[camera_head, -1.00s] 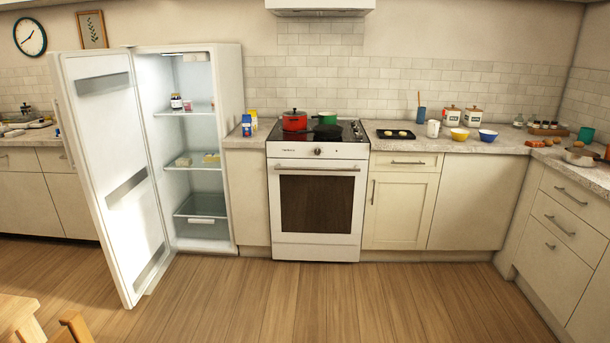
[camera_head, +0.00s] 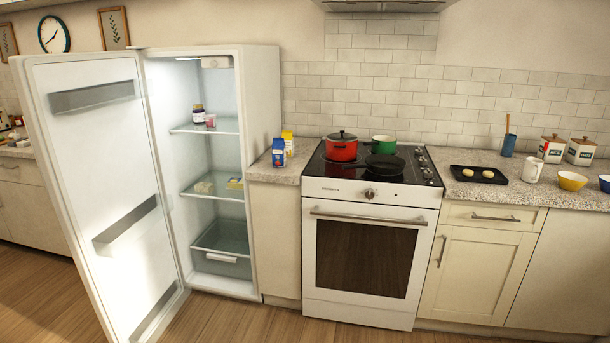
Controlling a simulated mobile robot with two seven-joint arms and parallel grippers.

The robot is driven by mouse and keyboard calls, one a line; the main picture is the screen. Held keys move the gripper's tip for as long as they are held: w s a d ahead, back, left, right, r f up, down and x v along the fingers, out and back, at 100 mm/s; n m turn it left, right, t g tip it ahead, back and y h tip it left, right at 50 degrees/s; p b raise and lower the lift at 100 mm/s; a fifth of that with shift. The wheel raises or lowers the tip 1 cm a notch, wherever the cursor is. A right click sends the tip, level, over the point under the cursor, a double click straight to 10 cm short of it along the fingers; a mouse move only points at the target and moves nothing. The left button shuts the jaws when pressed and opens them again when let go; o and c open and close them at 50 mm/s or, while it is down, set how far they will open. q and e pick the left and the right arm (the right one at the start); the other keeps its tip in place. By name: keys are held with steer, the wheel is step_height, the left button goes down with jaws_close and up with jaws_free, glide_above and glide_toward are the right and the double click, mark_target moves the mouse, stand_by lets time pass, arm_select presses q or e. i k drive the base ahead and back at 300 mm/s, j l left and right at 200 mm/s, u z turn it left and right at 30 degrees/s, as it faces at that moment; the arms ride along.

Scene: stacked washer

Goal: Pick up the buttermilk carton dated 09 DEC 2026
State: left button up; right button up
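Two small cartons stand upright on the counter between the fridge and the stove: a blue and white carton (camera_head: 278,153) in front and a yellow and white carton (camera_head: 288,142) just behind it. Their print is too small to read, so I cannot tell which one, if either, is the buttermilk dated 09 DEC 2026. Neither of my grippers is in view.
The fridge door (camera_head: 95,180) swings out wide at the left. A red pot (camera_head: 341,149), a green pot (camera_head: 383,145) and a black pan (camera_head: 384,165) are on the stove (camera_head: 360,250). A black tray (camera_head: 478,175) lies on the right counter (camera_head: 530,192). Some wooden floor (camera_head: 240,322) shows in front.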

mark_target(288, 135)
steer(key=i+j+u, duration=0.15)
steer(key=i, duration=0.8)
steer(key=i+j+z, duration=0.1)
steer(key=i+z, duration=0.25)
steer(key=i, duration=0.25)
